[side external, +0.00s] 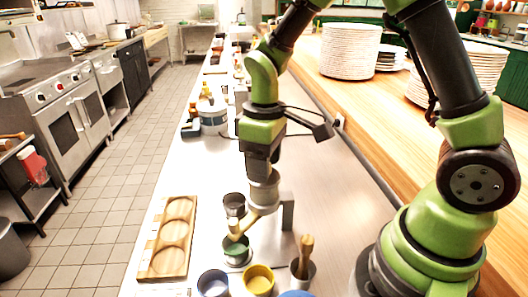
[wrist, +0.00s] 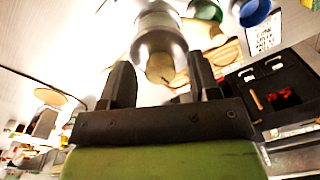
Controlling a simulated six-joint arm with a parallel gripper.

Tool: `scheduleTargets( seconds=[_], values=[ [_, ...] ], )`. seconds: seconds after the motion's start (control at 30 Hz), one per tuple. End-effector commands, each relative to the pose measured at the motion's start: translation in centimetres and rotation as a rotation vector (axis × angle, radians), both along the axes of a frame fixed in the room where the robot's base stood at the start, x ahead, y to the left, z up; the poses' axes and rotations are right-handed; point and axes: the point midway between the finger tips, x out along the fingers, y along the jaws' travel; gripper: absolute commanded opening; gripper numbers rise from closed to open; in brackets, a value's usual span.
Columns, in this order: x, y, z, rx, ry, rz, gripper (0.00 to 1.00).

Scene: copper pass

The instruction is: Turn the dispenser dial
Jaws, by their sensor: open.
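The dispenser (side external: 264,192) is a silvery metal body with a tan sloping spout, held by a grey post (side external: 287,212) on the metal counter. A green cup (side external: 237,252) stands below the spout. I cannot pick out the dial clearly; my gripper hides the top of the dispenser in the side view. My gripper (side external: 262,160) points down right above the dispenser. In the wrist view my gripper (wrist: 160,85) has its two dark fingers wide apart. The silvery cylinder (wrist: 160,32) shows beyond and between the fingertips; I cannot tell whether they touch it.
A dark cup (side external: 234,205) is left of the dispenser. A wooden tray (side external: 150,262) with three round recesses lies further left. Blue (side external: 213,284) and yellow (side external: 258,281) cups and a mortar with pestle (side external: 303,262) stand in front. Plate stacks (side external: 349,50) stand on the wooden ledge.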

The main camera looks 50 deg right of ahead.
Motion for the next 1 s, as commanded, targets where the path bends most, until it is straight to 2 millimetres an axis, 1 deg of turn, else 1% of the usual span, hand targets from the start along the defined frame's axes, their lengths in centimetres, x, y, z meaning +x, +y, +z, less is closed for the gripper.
scheduleTargets(
  seconds=[0.13, 0.3, 0.4, 0.5, 0.6, 0.7, 1.0],
  values=[
    [0.2, -0.1, 1.8, 0.000, -0.009, 0.000, 0.56],
    [0.2, -0.2, 5.3, -0.001, -0.011, 0.000, 0.56],
    [0.2, -0.3, 7.1, 0.000, -0.009, 0.000, 0.56],
    [0.2, -0.4, 8.5, -0.001, -0.008, 0.000, 0.56],
    [0.2, -0.4, 9.4, 0.000, -0.005, 0.000, 0.56],
    [0.1, -0.4, 9.7, 0.000, -0.002, 0.000, 0.56],
    [0.1, -0.4, 9.8, 0.000, -0.003, -0.001, 0.56]
  ],
)
